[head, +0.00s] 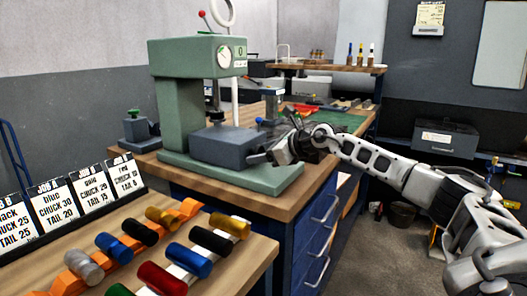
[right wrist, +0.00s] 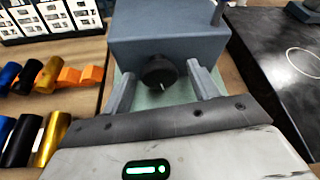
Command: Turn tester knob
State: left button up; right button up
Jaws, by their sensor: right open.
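The green tester (head: 170,110) stands on the wooden bench, with a round dial (head: 224,57) on its head and a grey block (head: 222,143) on its base. In the right wrist view, a round black knob (right wrist: 159,72) with a small white mark sits on the front of the grey block (right wrist: 168,30). My right gripper (right wrist: 162,82) is open, with one finger to either side of the knob and visible gaps between. In the head view my right gripper (head: 266,153) is at the block's right front side and hides the knob. My left gripper is not in view.
A wooden board (head: 210,222) with several coloured cylinders in orange and white racks is at the front left, beside job cards (head: 60,205). A small grey-green device (head: 137,130) stands left of the tester. Blue drawers (head: 305,215) are below the bench.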

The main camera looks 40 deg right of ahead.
jog(key=c, duration=0.9)
jog(key=shift+r+m+y+p, duration=0.1)
jog(key=shift+m+y+p, duration=0.2)
jog(key=shift+m+p, duration=0.1)
jog(key=shift+c, duration=0.2)
jog(key=shift+d+m+y, duration=0.1)
jog(key=shift+m+y, duration=0.2)
jog(key=shift+m, duration=0.2)
jog(key=shift+p, duration=0.4)
jog(key=shift+m, duration=0.3)
jog(key=o, duration=0.9)
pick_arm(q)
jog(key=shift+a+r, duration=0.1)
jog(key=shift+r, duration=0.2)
pick_arm(e)
jog(key=shift+o, duration=0.2)
